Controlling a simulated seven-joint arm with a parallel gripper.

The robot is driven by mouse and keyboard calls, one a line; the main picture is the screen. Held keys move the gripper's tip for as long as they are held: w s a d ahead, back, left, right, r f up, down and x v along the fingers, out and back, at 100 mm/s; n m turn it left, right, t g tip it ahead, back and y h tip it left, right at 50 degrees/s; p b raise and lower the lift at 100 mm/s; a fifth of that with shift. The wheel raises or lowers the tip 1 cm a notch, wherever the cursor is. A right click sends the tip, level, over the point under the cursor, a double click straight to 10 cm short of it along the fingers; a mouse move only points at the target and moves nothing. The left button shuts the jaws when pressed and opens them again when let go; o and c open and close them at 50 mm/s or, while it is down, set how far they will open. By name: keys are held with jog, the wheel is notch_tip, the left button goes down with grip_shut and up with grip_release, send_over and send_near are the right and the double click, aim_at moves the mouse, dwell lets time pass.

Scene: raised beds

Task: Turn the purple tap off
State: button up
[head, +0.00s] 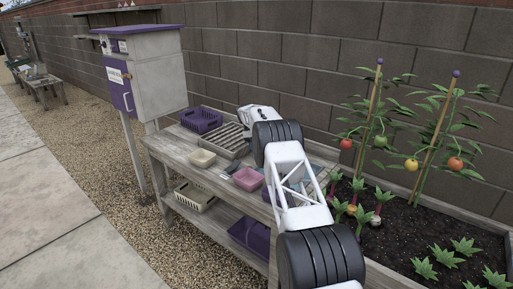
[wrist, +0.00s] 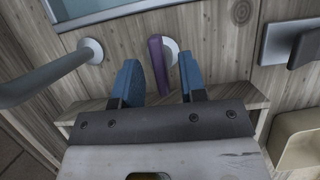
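The purple tap (wrist: 159,65) shows in the wrist view as a narrow purple lever beside a round white base (wrist: 171,50) on a wooden surface. My gripper (wrist: 160,78) is open, with one blue finger on each side of the lever in the picture. Gaps show on both sides, the wider one on the right, and I see no contact. I cannot tell how deep the lever lies between the fingers. In the head view my arm reaches over the bench, and I cannot make out the tap or my fingertips there.
In the wrist view a grey pipe (wrist: 48,76) with a white flange stands left, a dark grey fitting (wrist: 297,45) right, and a beige bin (wrist: 296,150) lower right. The head view shows a bench (head: 165,150) with crates, a purple-doored cabinet (head: 155,75) and a planted bed (head: 400,245).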

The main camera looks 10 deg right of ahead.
jog(key=v, duration=0.7)
jog(key=shift+r, duration=0.1)
jog(key=shift+r, duration=0.1)
jog(key=shift+s+r, duration=0.2)
jog(key=shift+r, duration=0.4)
jog(key=s+d+r+m, duration=0.1)
jog(key=s+r, duration=0.6)
jog(key=r, duration=0.5)
jog(key=s+d+r+m+t+y, duration=0.1)
jog(key=s+r, duration=0.6)
jog(key=s, duration=0.4)
jog(key=s+d+r+m+t, duration=0.1)
jog(key=s+d+r, duration=0.1)
jog(key=s+r, duration=0.6)
jog(key=s+d+r+m+t+y, duration=0.1)
jog(key=s+r, duration=0.4)
jog(key=s, duration=0.8)
jog(key=s+d+m+t, duration=0.1)
jog(key=s+m, duration=0.2)
jog(key=s, duration=2.3)
jog(key=s+f+m+t, duration=0.1)
jog(key=s+f, duration=0.4)
jog(key=s, duration=0.7)
jog(key=s+f+m, duration=0.1)
jog(key=s+f, duration=0.5)
jog(key=s, duration=0.7)
jog(key=shift+s+d+f+t+y, duration=0.15)
jog(key=shift+d+f+t+y, duration=0.15)
jog(key=shift+t+y, duration=0.1)
